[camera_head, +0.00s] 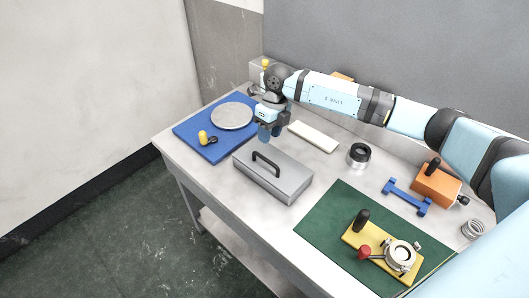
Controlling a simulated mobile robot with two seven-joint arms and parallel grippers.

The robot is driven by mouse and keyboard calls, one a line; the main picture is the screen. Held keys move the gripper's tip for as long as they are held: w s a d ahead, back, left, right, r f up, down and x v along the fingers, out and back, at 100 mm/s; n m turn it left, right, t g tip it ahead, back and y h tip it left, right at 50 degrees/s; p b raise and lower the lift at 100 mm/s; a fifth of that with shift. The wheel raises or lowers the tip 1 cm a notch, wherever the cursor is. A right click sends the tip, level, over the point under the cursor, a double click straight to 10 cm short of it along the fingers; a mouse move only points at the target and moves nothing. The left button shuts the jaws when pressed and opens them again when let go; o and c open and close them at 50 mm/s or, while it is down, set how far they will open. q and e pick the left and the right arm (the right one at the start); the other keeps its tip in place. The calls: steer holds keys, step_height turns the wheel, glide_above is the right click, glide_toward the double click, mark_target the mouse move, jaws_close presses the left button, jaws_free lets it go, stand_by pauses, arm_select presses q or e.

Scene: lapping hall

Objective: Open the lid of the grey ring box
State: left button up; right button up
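The grey ring box (273,176) sits near the front edge of the bench, left of the middle. Its lid is closed and carries a dark arched handle (266,162). My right arm comes in from the right, and its gripper (269,135) points down just behind the far side of the box. The blue fingertips are close to the box's back edge; I cannot tell whether they touch it. The gap between the fingers is too small to judge. My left gripper is not in view.
A blue mat (190,127) with a round grey plate (232,116) lies left. A white bar (313,137) and a dark ring (359,155) lie behind and right of the box. A green mat (325,222) holds a yellow fixture (380,250). A blue part (407,197) and orange block (436,187) stand right.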

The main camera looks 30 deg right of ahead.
mark_target(265, 154)
steer(key=f, duration=0.2)
steer(key=a+f, duration=0.1)
steer(key=f, duration=0.4)
steer(key=shift+s+a+f+p, duration=0.25)
steer(key=shift+a+f+p, duration=0.05)
steer(key=shift+f, duration=0.1)
steer(key=shift+c, duration=0.5)
jaws_close()
